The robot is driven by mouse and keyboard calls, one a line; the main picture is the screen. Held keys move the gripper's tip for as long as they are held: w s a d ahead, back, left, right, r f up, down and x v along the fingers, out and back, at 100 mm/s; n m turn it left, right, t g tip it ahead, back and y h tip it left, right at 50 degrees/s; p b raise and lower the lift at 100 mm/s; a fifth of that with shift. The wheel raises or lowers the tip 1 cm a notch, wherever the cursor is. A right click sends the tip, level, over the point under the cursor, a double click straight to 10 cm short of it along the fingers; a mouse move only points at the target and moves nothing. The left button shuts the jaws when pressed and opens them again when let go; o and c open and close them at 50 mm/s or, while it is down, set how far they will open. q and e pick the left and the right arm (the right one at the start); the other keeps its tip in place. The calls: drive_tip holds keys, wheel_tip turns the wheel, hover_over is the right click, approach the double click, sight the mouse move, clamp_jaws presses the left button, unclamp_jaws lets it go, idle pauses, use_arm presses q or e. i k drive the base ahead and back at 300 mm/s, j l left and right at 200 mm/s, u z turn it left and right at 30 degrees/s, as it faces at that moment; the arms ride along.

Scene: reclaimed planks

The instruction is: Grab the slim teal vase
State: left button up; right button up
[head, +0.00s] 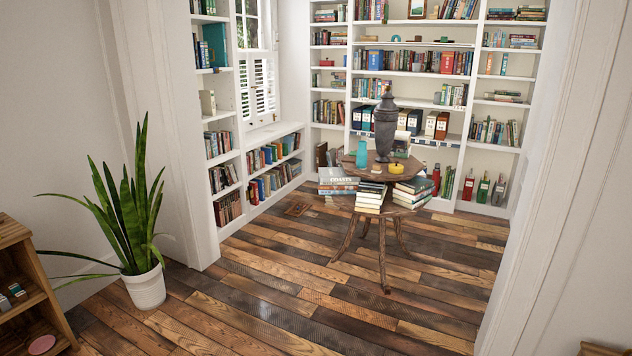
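A slim teal vase (362,153) stands upright on the left part of a round wooden table (376,173), in the room beyond the doorway. A tall dark grey urn (386,128) stands close to its right and a little behind it. A small yellow object (396,168) sits on the tabletop to the right of the vase. The vase looks unobstructed from here. Neither of my grippers shows in the head view.
A potted snake plant (145,286) and a low wooden shelf (22,282) stand at the left. White doorway walls frame both sides. Stacked books (370,196) sit on the table's lower level. Bookshelves (412,85) line the back. The plank floor (300,290) is clear up to the table.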

sight(361, 162)
drive_tip(key=i, duration=2.55)
